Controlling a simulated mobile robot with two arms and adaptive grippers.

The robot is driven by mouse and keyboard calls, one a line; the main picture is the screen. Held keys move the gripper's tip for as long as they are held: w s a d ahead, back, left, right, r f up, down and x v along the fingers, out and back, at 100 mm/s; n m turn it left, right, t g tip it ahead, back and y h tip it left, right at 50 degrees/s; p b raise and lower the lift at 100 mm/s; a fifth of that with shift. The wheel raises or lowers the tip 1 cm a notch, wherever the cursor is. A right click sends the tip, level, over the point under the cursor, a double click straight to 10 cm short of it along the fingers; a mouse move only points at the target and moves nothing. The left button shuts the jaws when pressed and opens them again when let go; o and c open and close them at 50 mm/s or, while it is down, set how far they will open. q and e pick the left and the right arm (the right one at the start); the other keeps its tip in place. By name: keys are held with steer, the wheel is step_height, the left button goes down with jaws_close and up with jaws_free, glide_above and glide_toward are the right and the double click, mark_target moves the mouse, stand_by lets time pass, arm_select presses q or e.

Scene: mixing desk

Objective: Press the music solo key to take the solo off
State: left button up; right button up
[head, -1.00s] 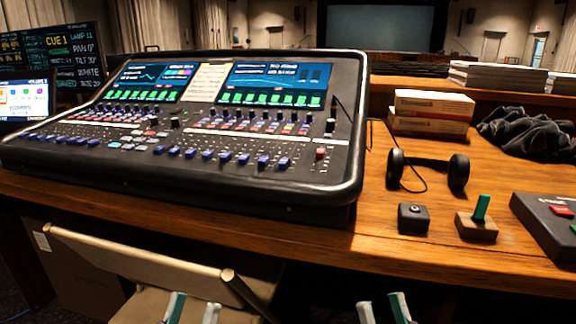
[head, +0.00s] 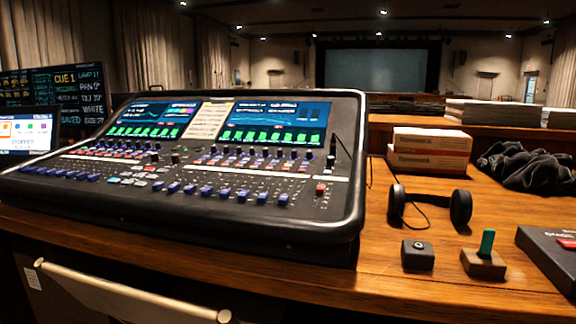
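The mixing console (head: 300,225) stands on the wooden desk, with a row of blue-capped faders along its front, small coloured keys above them and two lit screens at its back. The music solo key cannot be told apart from the other small keys at this size. A red-capped fader (head: 320,189) sits at the console's right end. Neither of my grippers shows in the head view now, and nothing touches the console.
Headphones (head: 460,207), a small black box (head: 417,255) and a green-handled block (head: 484,260) stand right of the console. A dark box with a red button (head: 548,255) is at the right edge. Boxes (head: 430,150) and black cloth (head: 525,167) lie behind. A chair (head: 130,295) stands in front.

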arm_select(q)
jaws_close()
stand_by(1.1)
